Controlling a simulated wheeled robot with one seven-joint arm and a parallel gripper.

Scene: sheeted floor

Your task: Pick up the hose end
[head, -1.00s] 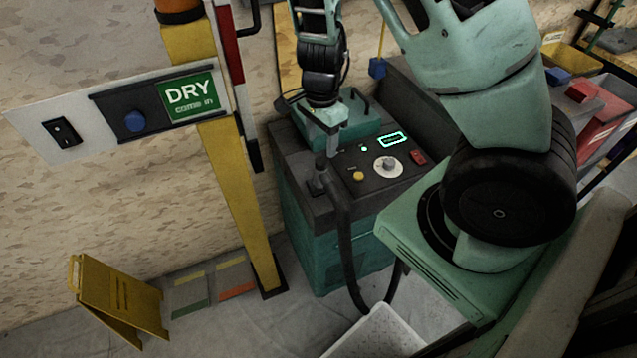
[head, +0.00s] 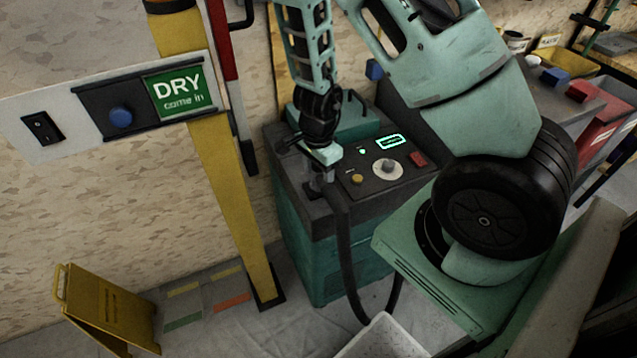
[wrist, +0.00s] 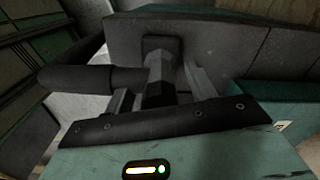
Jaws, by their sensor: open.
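The hose end (wrist: 160,66) is a dark grey stub standing at the machine's edge, with the black hose bending away to the left in the wrist view. My gripper (wrist: 157,88) is open, with one finger on each side of the hose end. I cannot tell whether either finger touches it. In the head view my gripper (head: 317,168) points down over the holder corner of the green and black machine (head: 335,262) and largely hides the hose end. The hose (head: 346,245) hangs down the machine's front.
The machine's top panel has a white dial (head: 388,168), and a dark handle stands behind. A yellow post (head: 232,190) with a DRY sign (head: 178,96) stands left. A yellow folding floor sign (head: 105,310) and a white perforated tray (head: 385,340) are on the floor.

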